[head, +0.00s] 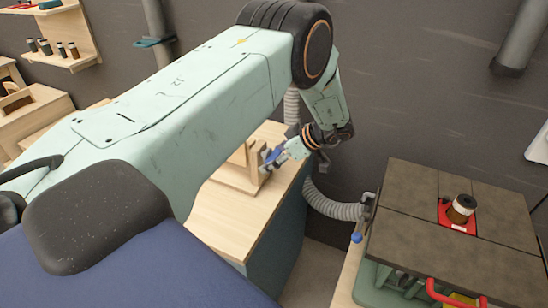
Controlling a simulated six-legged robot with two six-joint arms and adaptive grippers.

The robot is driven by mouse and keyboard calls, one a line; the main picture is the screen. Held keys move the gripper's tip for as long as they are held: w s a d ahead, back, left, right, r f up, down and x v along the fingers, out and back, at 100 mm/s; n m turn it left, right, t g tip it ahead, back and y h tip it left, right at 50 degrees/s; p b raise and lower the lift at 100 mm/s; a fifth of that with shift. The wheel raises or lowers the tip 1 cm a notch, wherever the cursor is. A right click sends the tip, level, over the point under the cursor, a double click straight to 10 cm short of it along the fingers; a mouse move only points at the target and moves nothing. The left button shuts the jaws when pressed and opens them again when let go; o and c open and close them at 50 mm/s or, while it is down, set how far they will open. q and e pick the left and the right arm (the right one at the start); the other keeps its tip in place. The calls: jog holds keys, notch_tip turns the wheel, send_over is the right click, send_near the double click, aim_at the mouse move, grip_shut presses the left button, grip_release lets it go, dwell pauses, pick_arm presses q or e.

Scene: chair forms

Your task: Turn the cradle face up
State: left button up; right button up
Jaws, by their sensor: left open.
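A pale wooden form, which looks like the cradle (235,176), rests on a light wooden bench top (222,222). It shows an upright part and a flat part; my left arm hides much of it, so I cannot tell which face is up. My left gripper (268,160) is open at the right side of the wooden form, its blue-grey fingers close to the upright part. I cannot tell whether they touch it. My right gripper is out of view.
A machine table with a dark top (410,215) stands at the right, bearing a brown jar (461,208) on a red plate. A grey hose (330,204) runs between bench and machine. Wall shelves (70,45) with small jars are at the upper left.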

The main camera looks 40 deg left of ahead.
pick_arm(q)
jog(key=shift+r, duration=0.1)
jog(key=v, duration=1.2)
jog(key=shift+s+d, duration=0.1)
jog(key=x, duration=1.2)
